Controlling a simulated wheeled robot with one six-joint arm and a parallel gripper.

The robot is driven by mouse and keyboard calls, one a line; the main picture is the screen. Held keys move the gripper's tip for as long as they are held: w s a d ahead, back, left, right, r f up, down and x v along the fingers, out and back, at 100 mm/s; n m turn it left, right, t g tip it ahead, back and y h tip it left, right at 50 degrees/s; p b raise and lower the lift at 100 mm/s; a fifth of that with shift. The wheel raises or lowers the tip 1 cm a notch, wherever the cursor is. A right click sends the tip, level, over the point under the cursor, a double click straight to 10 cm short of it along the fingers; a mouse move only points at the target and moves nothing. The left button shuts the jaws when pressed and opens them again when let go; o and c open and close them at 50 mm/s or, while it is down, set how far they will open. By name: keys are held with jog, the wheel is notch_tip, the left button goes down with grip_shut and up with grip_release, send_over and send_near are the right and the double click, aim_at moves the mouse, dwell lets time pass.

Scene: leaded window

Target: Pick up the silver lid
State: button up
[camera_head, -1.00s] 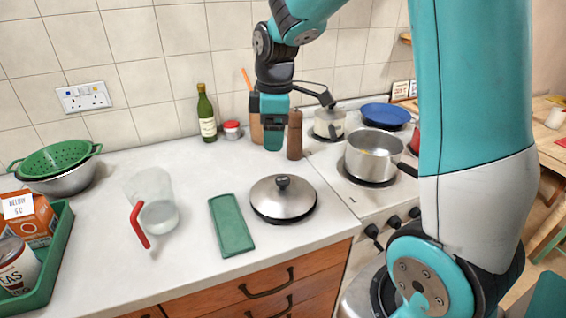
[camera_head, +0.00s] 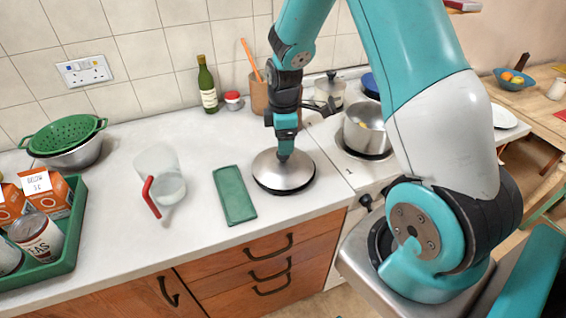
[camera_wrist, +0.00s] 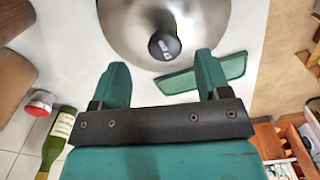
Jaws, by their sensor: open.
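The silver lid (camera_head: 270,172) lies on the white counter, a round dome with a dark rim and a black knob. My gripper (camera_head: 284,152) is above it, pointing down, with its tip at or just over the knob in the head view, where it hides the knob. In the wrist view the lid (camera_wrist: 115,22) fills the top, and its black knob (camera_wrist: 164,44) shows just beyond the fingertips of my gripper (camera_wrist: 160,70). The two green fingers are apart with nothing between them. I cannot tell whether they touch the knob.
A green cloth-like rectangle (camera_head: 235,196) lies left of the lid, with a red-handled clear jug (camera_head: 168,182) beyond it. A steel pot (camera_head: 366,130) stands on the stove to the right. A green bottle (camera_head: 208,88) and a utensil holder (camera_head: 259,96) stand behind.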

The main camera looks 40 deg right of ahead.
aim_at(283, 161)
jog(key=f, duration=0.1)
jog(key=f+p, duration=0.1)
jog(key=f, duration=0.1)
jog(key=f+p, duration=0.1)
jog(key=f, duration=0.1)
jog(key=shift+s+a, duration=0.15)
jog(key=shift+a, duration=0.15)
jog(key=shift+r, duration=0.1)
jog(key=c, duration=1.1)
